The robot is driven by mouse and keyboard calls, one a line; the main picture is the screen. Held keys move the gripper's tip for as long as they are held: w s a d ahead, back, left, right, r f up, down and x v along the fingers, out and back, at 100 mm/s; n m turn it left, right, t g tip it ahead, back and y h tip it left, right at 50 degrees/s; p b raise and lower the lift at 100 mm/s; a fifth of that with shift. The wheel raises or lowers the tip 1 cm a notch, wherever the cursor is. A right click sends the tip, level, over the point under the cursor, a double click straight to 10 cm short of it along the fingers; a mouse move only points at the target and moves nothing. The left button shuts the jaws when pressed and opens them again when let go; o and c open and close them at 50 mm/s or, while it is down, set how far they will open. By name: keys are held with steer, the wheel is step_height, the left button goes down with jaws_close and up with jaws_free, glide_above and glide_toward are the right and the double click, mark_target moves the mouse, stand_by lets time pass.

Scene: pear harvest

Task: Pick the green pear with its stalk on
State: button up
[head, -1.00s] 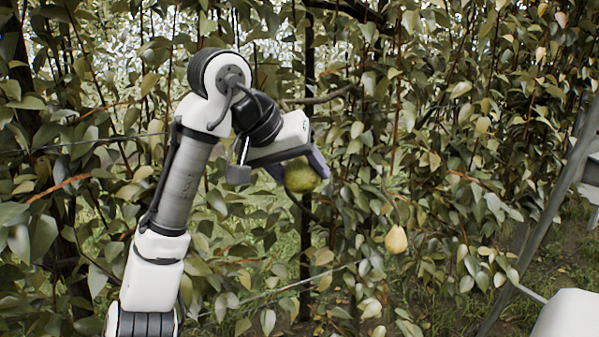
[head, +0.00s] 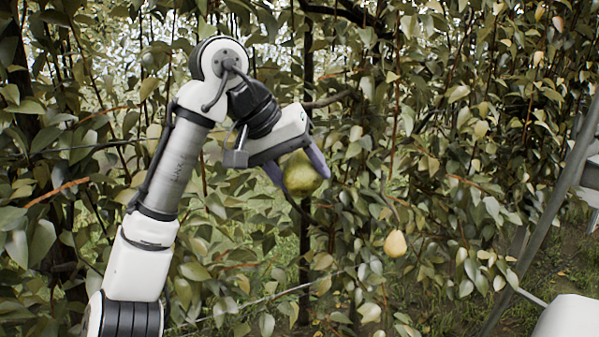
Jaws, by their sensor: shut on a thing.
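The green pear (head: 301,176) is between the two purple-grey fingers of my gripper (head: 298,174), near the middle of the head view. My gripper is shut on it, with one finger on each side. The pear's broad end faces down and to the right. Its upper end lies toward the palm of my gripper, and I cannot make out the stalk.
A yellow pear (head: 396,243) hangs lower right among the leaves. A brown branch (head: 332,98) runs just behind and above my gripper. A grey metal ladder-like frame (head: 548,215) stands at the right. Dense leaves and thin wires fill the background.

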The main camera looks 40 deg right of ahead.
mark_target(305, 190)
steer(key=shift+s+a+f+b, duration=0.15)
steer(key=shift+s+a+b, duration=0.25)
steer(key=shift+s, duration=0.3)
steer(key=shift+s+a+f+b, duration=0.2)
steer(key=shift+s+a, duration=0.25)
steer(key=shift+s, duration=0.25)
steer(key=shift+s+a+f+b, duration=0.15)
steer(key=shift+s+a+b, duration=0.1)
steer(key=shift+s+a, duration=0.35)
steer(key=shift+s+d, duration=0.1)
steer(key=shift+d, duration=0.05)
steer(key=s+a+m+t+h+b, duration=0.3)
steer(key=s+a+t+h+b, duration=0.1)
steer(key=b, duration=0.7)
steer(key=shift+s+a+t+h, duration=0.4)
steer(key=shift+s+t+h, duration=0.4)
steer(key=shift+s+t, duration=0.8)
steer(key=shift+s+g, duration=0.25)
steer(key=shift+g, duration=0.05)
steer(key=shift+a, duration=0.1)
